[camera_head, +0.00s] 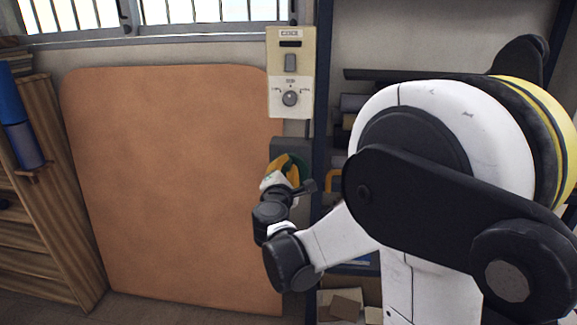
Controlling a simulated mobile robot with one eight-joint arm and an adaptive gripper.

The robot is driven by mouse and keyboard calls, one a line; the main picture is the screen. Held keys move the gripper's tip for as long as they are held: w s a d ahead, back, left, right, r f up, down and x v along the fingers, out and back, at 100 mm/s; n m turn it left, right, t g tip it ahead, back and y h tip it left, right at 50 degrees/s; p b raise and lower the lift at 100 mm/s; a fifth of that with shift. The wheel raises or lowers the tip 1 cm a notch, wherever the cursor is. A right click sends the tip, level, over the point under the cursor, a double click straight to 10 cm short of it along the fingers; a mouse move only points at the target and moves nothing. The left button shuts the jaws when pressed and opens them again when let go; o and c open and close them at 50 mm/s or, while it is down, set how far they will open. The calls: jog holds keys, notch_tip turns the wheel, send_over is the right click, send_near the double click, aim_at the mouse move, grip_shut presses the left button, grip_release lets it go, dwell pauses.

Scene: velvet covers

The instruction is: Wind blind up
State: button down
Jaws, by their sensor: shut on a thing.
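A beige control panel (291,70) with a rocker switch (290,61) and a round knob (290,98) is fixed to the wall right of the window. Below it is a grey wall box (289,148). My gripper (287,175) is in front of this box, shut on a curved yellow and green handle (293,165). The fingertips and the exact grip are too small to make out and partly hidden by my wrist. A barred window (190,12) shows along the top edge; I cannot make out a blind there.
A large orange-brown panel (170,180) stands against the wall to the left. A wooden drawer cabinet (55,210) with blue rolls (12,95) is at far left. A dark shelf post (321,90) and loaded shelves are close right of my gripper, partly behind my arm.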

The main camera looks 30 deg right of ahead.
jog(key=shift+a, duration=0.1)
jog(key=c, duration=1.3)
grip_release()
jog(key=shift+w+a+f, duration=0.1)
jog(key=shift+w, duration=0.05)
jog(key=v, duration=1.2)
